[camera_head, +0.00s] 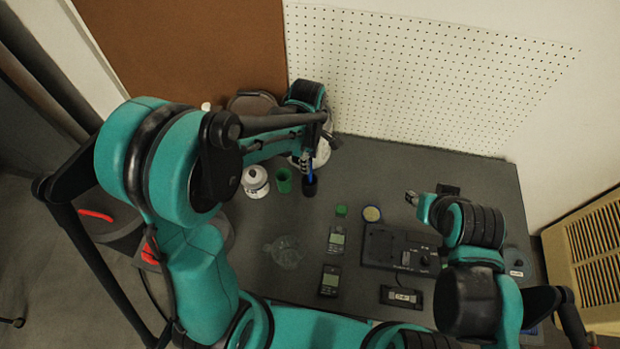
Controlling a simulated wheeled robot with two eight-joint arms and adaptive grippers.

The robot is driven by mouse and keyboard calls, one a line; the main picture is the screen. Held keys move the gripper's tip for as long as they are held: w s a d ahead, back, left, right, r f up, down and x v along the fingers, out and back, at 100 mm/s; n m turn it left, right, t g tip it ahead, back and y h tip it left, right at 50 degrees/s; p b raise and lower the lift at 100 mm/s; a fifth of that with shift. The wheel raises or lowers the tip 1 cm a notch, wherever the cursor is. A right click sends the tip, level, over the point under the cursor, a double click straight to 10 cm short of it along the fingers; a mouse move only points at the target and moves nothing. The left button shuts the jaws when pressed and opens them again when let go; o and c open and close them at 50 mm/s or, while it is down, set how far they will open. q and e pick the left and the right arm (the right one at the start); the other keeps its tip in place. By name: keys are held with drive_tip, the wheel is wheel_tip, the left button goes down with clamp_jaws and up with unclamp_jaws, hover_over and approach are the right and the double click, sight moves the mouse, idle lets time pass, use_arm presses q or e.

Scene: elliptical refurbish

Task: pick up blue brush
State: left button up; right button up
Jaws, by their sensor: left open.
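The blue brush (310,167) is a thin upright blue shape towards the back of the dark table. Its lower end is at a small black holder (310,187); whether it stands inside is hard to tell. My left gripper (306,157) is open, right at the brush; the wrist hides part of it, and I cannot tell whether the fingers touch the brush. My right gripper (411,198) is over the right half of the table, well apart from the brush; its jaw opening is too small to read.
Handheld meters (330,281), a black box device (400,246) and a clear dish (286,252) lie nearer. A white pegboard (430,75) closes the back.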

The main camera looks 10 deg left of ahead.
sight(310, 182)
use_arm(q)
wheel_tip(310, 182, down, 8)
drive_tip(key=b, duration=0.3)
drive_tip(key=shift+d, duration=0.1)
drive_tip(key=shift+r, duration=0.15)
clamp_jaws()
